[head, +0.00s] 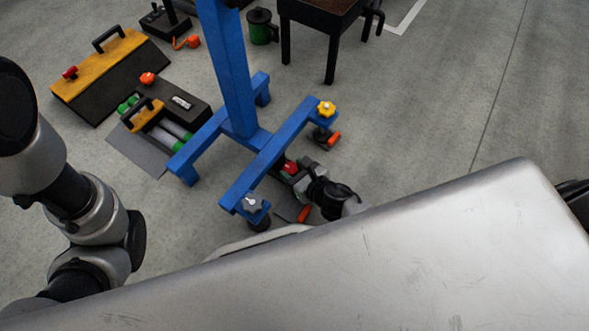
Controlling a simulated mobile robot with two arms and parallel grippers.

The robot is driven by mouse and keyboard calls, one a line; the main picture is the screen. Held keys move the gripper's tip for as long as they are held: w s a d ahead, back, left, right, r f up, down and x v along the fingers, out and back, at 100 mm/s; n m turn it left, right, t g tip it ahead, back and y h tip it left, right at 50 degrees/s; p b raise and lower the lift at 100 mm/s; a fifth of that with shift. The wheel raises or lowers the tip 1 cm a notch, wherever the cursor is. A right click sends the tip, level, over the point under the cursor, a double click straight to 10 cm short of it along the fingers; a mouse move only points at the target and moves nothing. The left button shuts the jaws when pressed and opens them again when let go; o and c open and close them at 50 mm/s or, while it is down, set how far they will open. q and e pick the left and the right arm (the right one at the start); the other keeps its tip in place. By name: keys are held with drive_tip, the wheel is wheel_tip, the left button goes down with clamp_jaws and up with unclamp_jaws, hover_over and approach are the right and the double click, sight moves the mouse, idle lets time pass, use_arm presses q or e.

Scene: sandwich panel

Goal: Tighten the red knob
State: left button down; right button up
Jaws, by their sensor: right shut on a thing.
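The red knob (290,168) sits near the blue stand's base, beside its front beam. My right gripper (295,171) is at the red knob, shut on it, with its wrist just to the right. The fingertips are small and partly covered, so the exact grip is hard to see. The blue stand (232,75) has a tall post and a beam with a grey knob (252,202) at its near end and a yellow knob (326,109) at its far end. My left arm is at the left edge; its gripper is not in view.
A large grey metal panel (420,255) covers the lower right and hides part of my right arm. A yellow-and-black box (105,62) and an open case (180,103) lie on the floor left of the stand. A dark table (322,14) stands behind. Floor at right is clear.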

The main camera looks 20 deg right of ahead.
drive_tip(key=o, duration=0.9)
drive_tip(key=p+v, duration=0.2)
drive_tip(key=v, duration=0.8)
drive_tip(key=shift+s+d+r, duration=0.15)
drive_tip(key=shift+s+d, duration=0.1)
drive_tip(key=shift+s, duration=0.05)
